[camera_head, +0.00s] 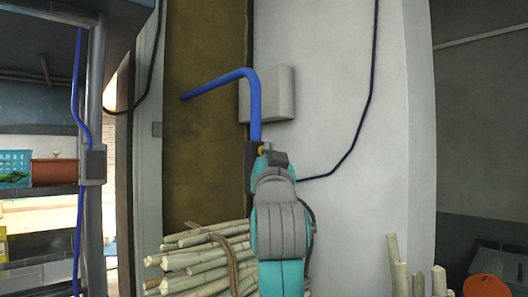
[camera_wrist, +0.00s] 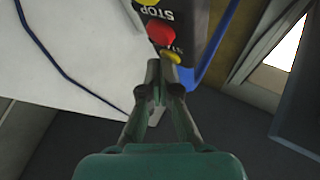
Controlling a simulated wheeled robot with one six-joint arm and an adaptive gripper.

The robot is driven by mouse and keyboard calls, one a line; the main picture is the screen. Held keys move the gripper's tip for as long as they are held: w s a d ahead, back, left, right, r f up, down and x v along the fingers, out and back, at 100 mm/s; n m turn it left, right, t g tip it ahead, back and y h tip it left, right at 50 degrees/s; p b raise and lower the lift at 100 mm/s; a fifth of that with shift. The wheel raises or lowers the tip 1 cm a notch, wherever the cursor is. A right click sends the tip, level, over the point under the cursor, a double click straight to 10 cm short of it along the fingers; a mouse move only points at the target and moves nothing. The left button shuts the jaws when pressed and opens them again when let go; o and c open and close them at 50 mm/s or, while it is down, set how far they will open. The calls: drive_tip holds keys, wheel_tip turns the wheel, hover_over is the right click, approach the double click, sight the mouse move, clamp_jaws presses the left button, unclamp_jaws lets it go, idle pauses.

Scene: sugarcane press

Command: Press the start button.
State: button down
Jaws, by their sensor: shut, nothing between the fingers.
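A dark control box (camera_wrist: 192,17) fills the top middle of the wrist view, its lettering upside down. A red button (camera_wrist: 161,34) sits beside the word STOP. Below it is a yellow button (camera_wrist: 170,57) with a partly hidden label starting "ST". My gripper (camera_wrist: 161,70) is shut and empty, its tips right at the yellow button and covering part of it. I cannot tell whether they touch it. In the head view the dark box (camera_head: 251,160) is mostly hidden behind my gripper (camera_head: 266,150), with a small yellow spot beside the tips.
A bent blue pipe (camera_head: 253,100) rises above the box. A pale wall (camera_head: 325,70) with a dark cable (camera_head: 366,110) stands behind. Bundled cane (camera_head: 195,265) lies below left.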

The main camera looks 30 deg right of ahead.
idle(0.4)
drive_tip(key=shift+s+d, duration=0.2)
drive_tip(key=shift+s, duration=0.6)
drive_tip(key=s, duration=0.2)
drive_tip(key=s+d, duration=0.1)
drive_tip(key=s, duration=0.2)
drive_tip(key=shift+d, duration=0.1)
drive_tip(key=shift+w+f, duration=0.1)
idle(0.7)
